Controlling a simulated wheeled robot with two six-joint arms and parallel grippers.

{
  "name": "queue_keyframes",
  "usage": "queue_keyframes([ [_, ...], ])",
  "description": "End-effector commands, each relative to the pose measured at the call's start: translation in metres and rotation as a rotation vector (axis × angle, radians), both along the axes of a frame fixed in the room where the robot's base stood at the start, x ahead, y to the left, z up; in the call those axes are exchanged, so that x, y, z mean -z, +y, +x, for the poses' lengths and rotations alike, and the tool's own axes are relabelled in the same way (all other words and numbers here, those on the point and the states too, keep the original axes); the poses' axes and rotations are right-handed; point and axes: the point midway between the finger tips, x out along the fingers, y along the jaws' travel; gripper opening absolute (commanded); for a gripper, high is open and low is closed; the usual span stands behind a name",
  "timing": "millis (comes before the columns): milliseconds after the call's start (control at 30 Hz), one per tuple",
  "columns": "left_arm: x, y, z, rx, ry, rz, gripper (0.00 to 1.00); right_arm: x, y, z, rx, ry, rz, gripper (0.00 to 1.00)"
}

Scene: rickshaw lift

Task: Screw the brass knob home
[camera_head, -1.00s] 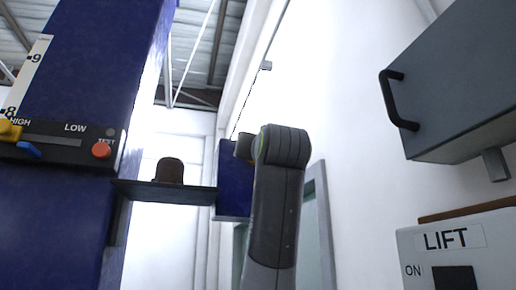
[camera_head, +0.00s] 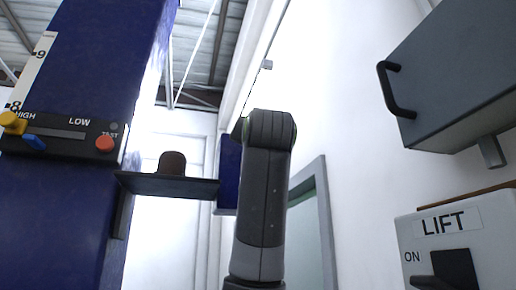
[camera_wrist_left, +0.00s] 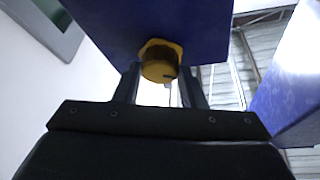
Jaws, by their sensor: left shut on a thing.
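The brass knob (camera_wrist_left: 160,63) shows in the left wrist view, a yellow-brown round piece at the underside or face of a blue block (camera_wrist_left: 150,22). My left gripper (camera_wrist_left: 160,76) has a finger on each side of the knob and is shut on it. How far the knob is screwed in cannot be told. In the head view my left arm rises in the middle and hides the gripper and the knob; part of a blue block (camera_head: 228,175) shows just left of the arm. My right gripper is not in view.
A blue column (camera_head: 85,70) with a HIGH/LOW slider panel (camera_head: 65,140) and red button stands left. A shelf (camera_head: 165,186) beside it holds a dark rounded object (camera_head: 172,163). A grey handled box (camera_head: 450,85) and a LIFT switch box (camera_head: 445,223) are at right.

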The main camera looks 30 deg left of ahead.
Motion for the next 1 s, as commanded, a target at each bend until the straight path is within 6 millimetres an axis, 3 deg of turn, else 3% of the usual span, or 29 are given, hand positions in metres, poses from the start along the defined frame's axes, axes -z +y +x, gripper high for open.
queue_keyframes([
  [267, -0.001, 0.0, 0.0, 0.0, 0.003, 0.004, 0.14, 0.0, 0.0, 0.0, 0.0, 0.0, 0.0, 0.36],
  [300, -0.001, 0.0, 0.0, 0.0, 0.003, 0.004, 0.41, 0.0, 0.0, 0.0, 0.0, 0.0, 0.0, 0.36],
  [433, -0.001, 0.0, 0.0, 0.001, 0.003, 0.004, 0.58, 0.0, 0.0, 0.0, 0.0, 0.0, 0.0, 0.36],
  [767, 0.001, -0.001, -0.001, 0.001, 0.002, 0.003, 0.58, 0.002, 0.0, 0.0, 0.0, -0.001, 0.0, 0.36],
  [1000, 0.014, -0.018, -0.02, 0.003, 0.0, 0.004, 0.58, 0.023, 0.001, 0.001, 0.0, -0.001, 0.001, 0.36],
])
